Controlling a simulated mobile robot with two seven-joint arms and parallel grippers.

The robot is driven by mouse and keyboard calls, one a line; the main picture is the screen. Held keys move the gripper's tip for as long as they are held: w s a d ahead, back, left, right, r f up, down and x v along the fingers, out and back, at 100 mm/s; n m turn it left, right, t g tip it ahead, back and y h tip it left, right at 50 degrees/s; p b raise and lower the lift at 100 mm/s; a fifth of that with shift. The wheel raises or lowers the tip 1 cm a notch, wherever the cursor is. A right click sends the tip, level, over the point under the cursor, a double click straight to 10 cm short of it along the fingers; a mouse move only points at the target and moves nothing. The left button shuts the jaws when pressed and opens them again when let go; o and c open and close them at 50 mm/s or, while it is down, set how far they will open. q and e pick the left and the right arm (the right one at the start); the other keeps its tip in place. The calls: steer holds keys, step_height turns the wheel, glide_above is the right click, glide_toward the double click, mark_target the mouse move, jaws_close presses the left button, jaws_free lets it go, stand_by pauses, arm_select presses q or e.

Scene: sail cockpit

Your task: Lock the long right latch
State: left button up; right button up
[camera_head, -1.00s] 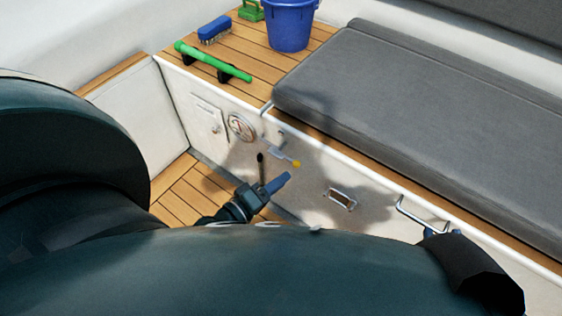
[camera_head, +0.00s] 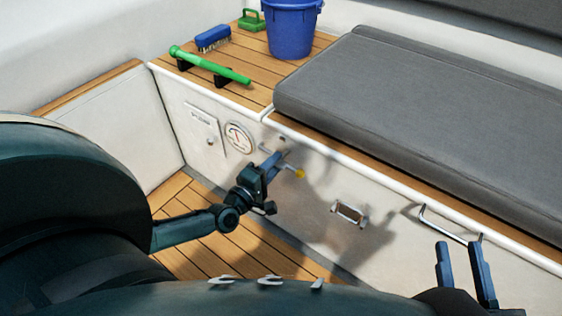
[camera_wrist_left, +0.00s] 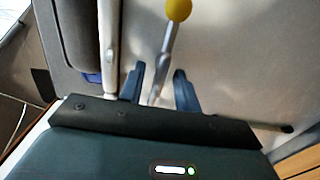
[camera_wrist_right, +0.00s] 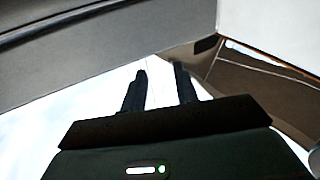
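A metal latch lever with a yellow knob (camera_head: 299,174) is on the white locker front below the seat edge. In the left wrist view the knob (camera_wrist_left: 178,9) is at the top, and its rod runs down toward the gap between my fingers. My left gripper (camera_head: 272,163) is at the latch in the head view and covers part of it. In the left wrist view its fingers (camera_wrist_left: 158,84) are apart, with the rod's lower end between them; contact cannot be told. My right gripper (camera_head: 462,246) is open and empty near the right handle, with fingers apart in its wrist view (camera_wrist_left: 158,84).
A round gauge (camera_head: 239,137) is left of the latch. A grey cushion (camera_head: 420,120), blue bucket (camera_head: 291,28), brush (camera_head: 213,39) and green handle (camera_head: 208,65) are above.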

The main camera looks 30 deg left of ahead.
arm_select(q)
steer(key=shift+w+d+b, duration=0.15)
steer(key=shift+w+b, duration=0.15)
steer(key=shift+w, duration=1.4)
jaws_close()
